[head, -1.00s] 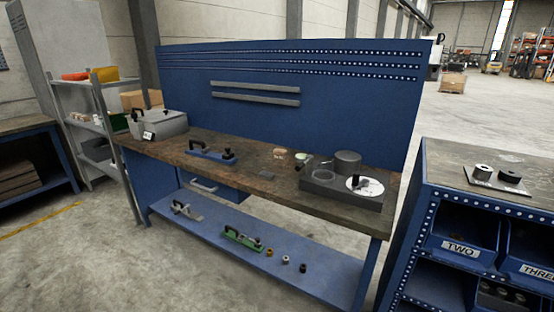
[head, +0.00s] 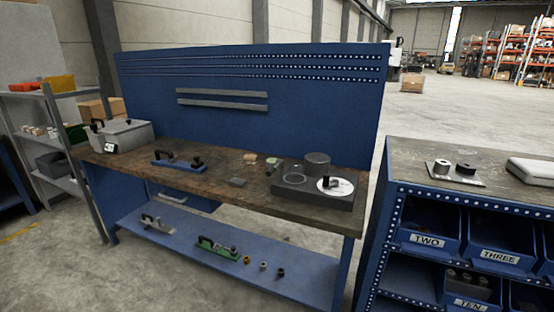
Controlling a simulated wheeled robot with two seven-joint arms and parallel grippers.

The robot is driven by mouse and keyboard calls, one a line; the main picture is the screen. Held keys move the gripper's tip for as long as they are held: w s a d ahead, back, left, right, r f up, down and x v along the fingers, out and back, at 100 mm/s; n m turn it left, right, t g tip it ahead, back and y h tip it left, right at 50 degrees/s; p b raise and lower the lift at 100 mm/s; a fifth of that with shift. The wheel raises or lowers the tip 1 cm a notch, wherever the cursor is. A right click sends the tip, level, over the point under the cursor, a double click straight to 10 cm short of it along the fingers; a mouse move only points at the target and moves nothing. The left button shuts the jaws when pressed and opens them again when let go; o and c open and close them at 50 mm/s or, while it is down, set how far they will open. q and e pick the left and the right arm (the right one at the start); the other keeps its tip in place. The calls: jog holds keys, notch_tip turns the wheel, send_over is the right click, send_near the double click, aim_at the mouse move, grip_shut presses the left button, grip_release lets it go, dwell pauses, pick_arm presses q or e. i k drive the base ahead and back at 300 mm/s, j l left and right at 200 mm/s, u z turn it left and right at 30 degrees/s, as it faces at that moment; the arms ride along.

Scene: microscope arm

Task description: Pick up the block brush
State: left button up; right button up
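No thing shows clearly as the block brush at this distance. A small tan block (head: 250,158) lies on the worn brown top of the blue workbench (head: 215,188), toward the back middle. Either could be the brush; I cannot tell. A blue tool with dark knobs (head: 178,161) lies on the bench top left of them. Neither of my grippers is in view.
A dark base with a round cylinder and white disc (head: 335,186) stands at the bench's right end. A grey case (head: 125,134) stands at the left end. Tools and small rings lie on the lower shelf (head: 285,284). A blue bin cabinet (head: 385,215) stands right. The floor shows at lower left.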

aim_at(248, 158)
jog(key=i+j+z, duration=0.15)
jog(key=j, duration=0.2)
jog(key=i+j+z, duration=0.2)
jog(key=j, duration=0.2)
jog(key=i+j+z, duration=0.15)
jog(key=j, duration=0.25)
jog(key=i+j+z, duration=0.2)
jog(key=j, duration=0.2)
jog(key=j+z, duration=0.15)
jog(key=j, duration=0.3)
jog(key=i, duration=0.05)
